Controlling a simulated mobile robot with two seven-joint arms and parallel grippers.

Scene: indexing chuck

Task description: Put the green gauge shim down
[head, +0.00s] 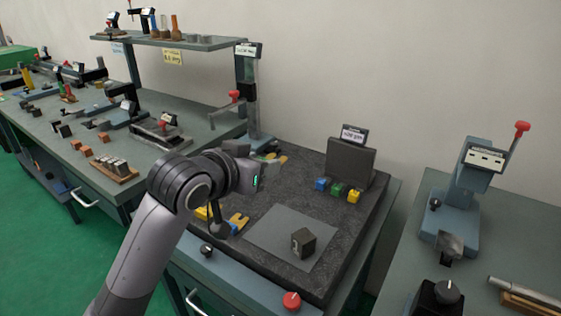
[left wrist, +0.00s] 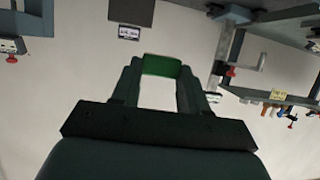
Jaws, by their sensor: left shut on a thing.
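The green gauge shim (left wrist: 162,66) shows in the left wrist view as a green strip spanning the tips of my left gripper (left wrist: 161,72). The gripper is shut on it. In the head view my left gripper (head: 265,168) is above the left part of the dark surface plate (head: 300,170), in front of the upright stand. A small green mark shows on the hand there; I cannot make out the shim itself in that view. My right gripper is not in view.
A grey mat (head: 268,236) with a dark cube (head: 303,242) lies on the plate. Blue (head: 321,184), green (head: 337,190) and yellow (head: 353,196) blocks stand before a dark upright block (head: 349,163). Yellow pieces (head: 238,222) lie near my arm. A blue-grey stand (head: 252,100) rises behind.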

